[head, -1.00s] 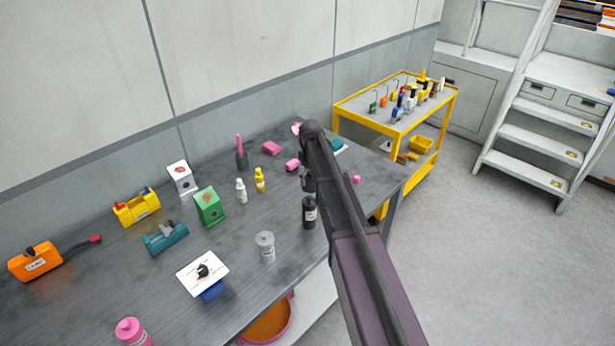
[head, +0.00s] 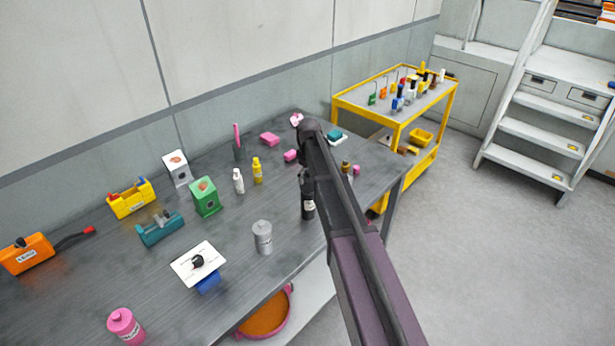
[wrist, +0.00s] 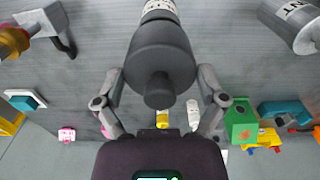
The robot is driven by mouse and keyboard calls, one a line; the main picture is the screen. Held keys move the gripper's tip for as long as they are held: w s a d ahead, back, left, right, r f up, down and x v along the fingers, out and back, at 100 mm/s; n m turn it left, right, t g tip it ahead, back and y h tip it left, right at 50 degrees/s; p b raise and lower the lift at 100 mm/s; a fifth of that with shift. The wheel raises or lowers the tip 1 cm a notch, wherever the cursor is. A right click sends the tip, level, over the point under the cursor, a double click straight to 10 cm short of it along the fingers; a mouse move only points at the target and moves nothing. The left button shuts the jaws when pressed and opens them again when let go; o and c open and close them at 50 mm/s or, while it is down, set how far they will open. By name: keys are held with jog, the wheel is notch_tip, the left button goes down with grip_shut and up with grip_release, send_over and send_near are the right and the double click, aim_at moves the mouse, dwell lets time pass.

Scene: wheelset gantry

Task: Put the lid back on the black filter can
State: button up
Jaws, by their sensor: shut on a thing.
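The black filter can (head: 308,209) stands upright on the grey bench, with a pale label on its side. In the wrist view its label band (wrist: 158,8) shows at the top edge. The dark lid with its round knob (wrist: 158,90) is between the fingers of my gripper (wrist: 160,76), in line with the can. In the head view my gripper (head: 306,181) is right at the can's top, and my arm hides part of it. The gripper is shut on the lid. The lid appears to meet the can, but I cannot tell whether it is fully seated.
A grey can (head: 262,239) stands to the left of the black can. White (head: 239,181) and yellow (head: 257,171) bottles and a green box (head: 204,197) stand farther back left. A yellow cart (head: 398,115) stands beyond the bench's right end.

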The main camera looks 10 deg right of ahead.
jog(key=shift+f+b, duration=0.55)
jog(key=shift+f, duration=0.25)
jog(key=shift+f, duration=0.2)
dwell(1.8)
dwell(0.4)
jog(key=o, duration=0.7)
jog(key=shift+r, duration=0.15)
jog(key=shift+r+p, duration=3.35)
jog(key=shift+r, duration=0.05)
grip_shut()
